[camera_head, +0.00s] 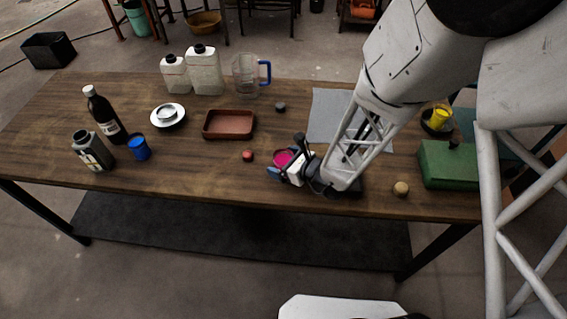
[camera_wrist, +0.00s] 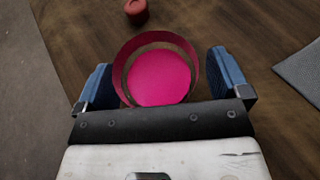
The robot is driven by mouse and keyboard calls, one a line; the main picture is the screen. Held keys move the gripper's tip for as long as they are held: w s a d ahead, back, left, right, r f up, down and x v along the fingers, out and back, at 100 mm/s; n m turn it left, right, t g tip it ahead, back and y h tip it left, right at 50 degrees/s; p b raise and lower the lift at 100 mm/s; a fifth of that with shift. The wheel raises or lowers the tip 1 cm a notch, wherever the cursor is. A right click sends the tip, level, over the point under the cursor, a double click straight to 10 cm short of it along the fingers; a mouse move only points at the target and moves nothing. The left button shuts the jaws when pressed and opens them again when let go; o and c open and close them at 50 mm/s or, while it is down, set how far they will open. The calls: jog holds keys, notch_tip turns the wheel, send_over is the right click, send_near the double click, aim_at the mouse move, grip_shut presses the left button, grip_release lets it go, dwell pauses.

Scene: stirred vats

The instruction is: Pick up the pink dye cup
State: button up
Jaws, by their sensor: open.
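The pink dye cup (camera_wrist: 160,78) stands between the two blue fingers of my gripper (camera_wrist: 162,80) in the wrist view. Its rim and bright pink inside face the camera. My gripper is open, with a small gap between each finger and the cup. In the head view the pink cup (camera_head: 283,157) shows partly behind my gripper (camera_head: 279,171), near the middle front of the table. The cup's lower part is hidden there.
A small red object (camera_head: 248,155) lies left of the cup and also shows in the wrist view (camera_wrist: 136,11). A brown tray (camera_head: 229,137) stands further back left. A grey mat (camera_head: 328,108) lies behind, a small tan ball (camera_head: 401,188) and a green box (camera_head: 447,166) to the right.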

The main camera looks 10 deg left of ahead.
aim_at(277, 152)
jog(key=c, duration=1.1)
jog(key=shift+r, duration=0.1)
jog(key=shift+r, duration=0.8)
notch_tip(277, 152, up, 2)
jog(key=shift+s, duration=0.1)
jog(key=s+d, duration=0.3)
jog(key=s, duration=0.4)
jog(key=s+d+r, duration=0.1)
jog(key=s+d, duration=0.2)
jog(key=s, duration=0.4)
jog(key=shift+s+d+r, duration=0.15)
jog(key=shift+s+d, duration=0.05)
jog(key=shift+d, duration=0.15)
